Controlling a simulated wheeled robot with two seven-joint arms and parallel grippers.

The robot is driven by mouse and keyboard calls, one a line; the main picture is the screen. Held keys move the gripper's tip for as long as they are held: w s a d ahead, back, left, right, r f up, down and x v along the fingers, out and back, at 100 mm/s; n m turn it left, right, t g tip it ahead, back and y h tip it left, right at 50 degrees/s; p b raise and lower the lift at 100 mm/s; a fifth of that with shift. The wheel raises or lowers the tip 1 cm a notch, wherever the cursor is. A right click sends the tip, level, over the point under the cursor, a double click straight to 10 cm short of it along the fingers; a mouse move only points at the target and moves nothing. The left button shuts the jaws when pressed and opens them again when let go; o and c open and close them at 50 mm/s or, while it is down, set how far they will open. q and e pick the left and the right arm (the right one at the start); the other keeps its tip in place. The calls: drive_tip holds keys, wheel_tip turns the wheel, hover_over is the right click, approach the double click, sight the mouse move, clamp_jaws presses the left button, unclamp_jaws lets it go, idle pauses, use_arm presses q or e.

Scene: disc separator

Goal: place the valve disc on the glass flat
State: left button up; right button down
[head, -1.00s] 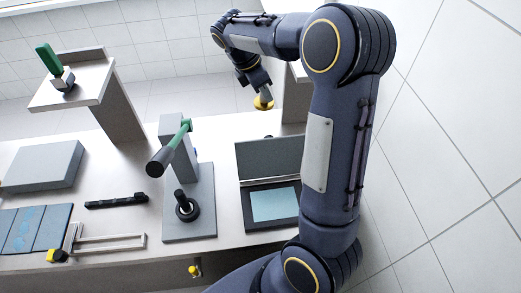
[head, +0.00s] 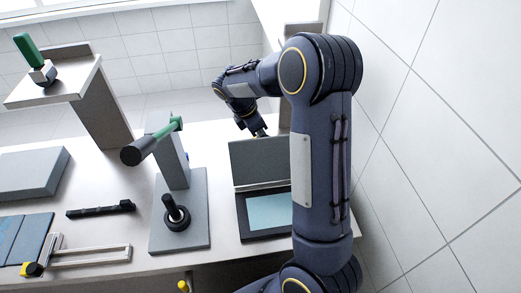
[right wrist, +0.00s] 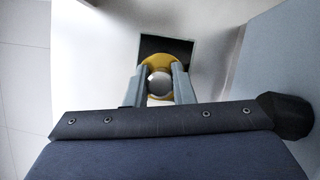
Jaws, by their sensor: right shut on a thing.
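My right gripper (head: 259,132) reaches down just behind the raised grey lid of a dark case, whose top edge hides what it holds in the head view. In the right wrist view, its two fingers (right wrist: 158,82) are shut on the valve disc, which shows a yellow rim (right wrist: 157,61) and a round silver middle. A dark square plate (right wrist: 178,46) lies beyond the disc and is partly covered by it. I cannot tell whether disc and plate touch. A pale blue glass-like panel (head: 268,212) lies in the open case. Which one is the glass flat is unclear. My left gripper is not seen.
The upright lid (head: 262,160) stands close to the gripper. Left of the case is a grey stand (head: 194,232) with a post, a green-and-dark handle and a black ring. A black bar (head: 100,210), metal frame (head: 90,257) and grey block (head: 30,172) lie further left.

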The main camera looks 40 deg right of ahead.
wheel_tip(320, 180, down, 6)
drive_tip(key=shift+f, duration=0.1)
idle(0.4)
drive_tip(key=c, duration=1.2)
unclamp_jaws()
drive_tip(key=shift+c, duration=0.2)
